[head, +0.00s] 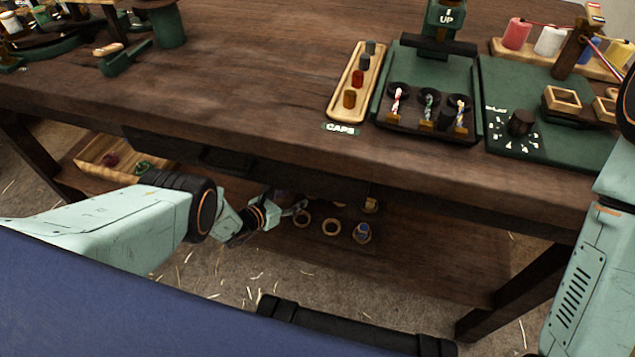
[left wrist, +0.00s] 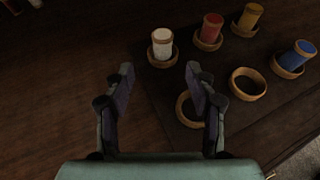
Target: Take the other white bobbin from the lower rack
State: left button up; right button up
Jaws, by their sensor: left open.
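The white bobbin (left wrist: 162,42) stands upright in a ring holder of the lower rack (left wrist: 285,110), in the left wrist view. My left gripper (left wrist: 160,72) is open and empty, its two fingers pointing toward the white bobbin, which shows beyond and between the fingertips. In the head view my left gripper (head: 298,208) reaches under the table to the left end of the rack. The white bobbin cannot be made out there. My right gripper is out of view; only part of my right arm shows at the right edge.
The rack also holds a red bobbin (left wrist: 211,28), a yellow bobbin (left wrist: 249,16) and a blue bobbin (left wrist: 298,55). Two ring holders, one of them (left wrist: 247,84) near the rack's middle, are empty. The tabletop (head: 230,70) overhangs the rack. A wooden tray (head: 100,155) lies on the shelf at left.

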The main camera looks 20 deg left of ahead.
pick_arm(q)
jog(key=shift+w+d+r, duration=0.2)
jog(key=shift+w, duration=0.05)
jog(key=shift+b+x, duration=1)
jog(key=shift+w+d+f+b, duration=0.2)
jog(key=shift+w+d+b, duration=0.05)
jog(key=shift+w+b, duration=0.15)
jog(key=b+x, duration=0.3)
jog(key=x, duration=0.1)
jog(key=shift+w+d+r+b, duration=0.1)
jog(key=shift+w+d+b, duration=0.1)
jog(key=shift+b, duration=0.2)
jog(key=shift+c, duration=0.3)
jog(key=c, duration=1)
jog(key=shift+w+r, duration=0.1)
jog(key=shift+r, duration=0.15)
